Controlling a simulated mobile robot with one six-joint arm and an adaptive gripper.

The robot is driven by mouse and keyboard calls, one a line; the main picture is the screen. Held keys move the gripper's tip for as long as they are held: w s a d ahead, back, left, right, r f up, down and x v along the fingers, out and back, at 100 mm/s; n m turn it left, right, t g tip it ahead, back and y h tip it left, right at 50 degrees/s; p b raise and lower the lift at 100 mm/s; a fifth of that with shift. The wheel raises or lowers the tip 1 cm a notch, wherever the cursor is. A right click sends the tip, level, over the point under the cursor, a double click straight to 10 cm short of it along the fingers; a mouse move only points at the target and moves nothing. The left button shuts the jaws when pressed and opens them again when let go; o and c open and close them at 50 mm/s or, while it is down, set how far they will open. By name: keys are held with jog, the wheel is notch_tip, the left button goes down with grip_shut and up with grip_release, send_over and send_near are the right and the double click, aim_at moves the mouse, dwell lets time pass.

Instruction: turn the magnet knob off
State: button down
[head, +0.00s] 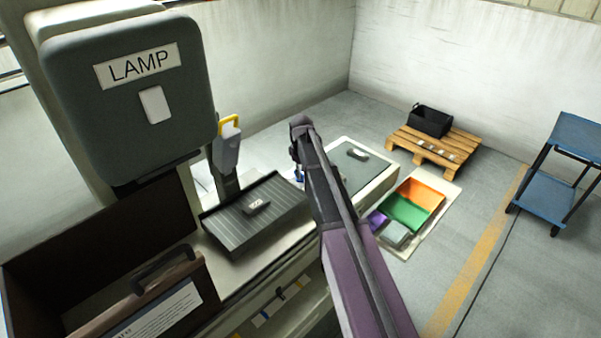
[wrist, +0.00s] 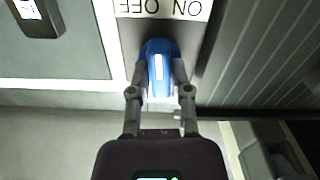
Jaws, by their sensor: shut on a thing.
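The magnet knob (wrist: 157,48) is blue with a white mark, and shows in the wrist view below an upside-down label plate (wrist: 165,8) reading OFF on the left and ON on the right. The white mark runs nearly up and down in the picture. My gripper (wrist: 160,78) is shut on the knob, one finger on each side. In the head view a small bit of blue (head: 299,174) shows beside my arm; the rest there is hidden by the arm.
A dark ribbed plate (head: 237,234) with a small block (head: 257,207) lies beside the knob. A yellow-topped upright tool (head: 228,145) stands behind. Colored bins (head: 411,207) sit on the floor.

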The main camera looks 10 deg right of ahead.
jog(key=n, duration=0.4)
jog(key=shift+s+n, duration=0.1)
jog(key=shift+n, duration=1.8)
jog(key=c, duration=0.6)
grip_release()
jog(key=shift+o, duration=0.2)
jog(key=shift+m, duration=0.5)
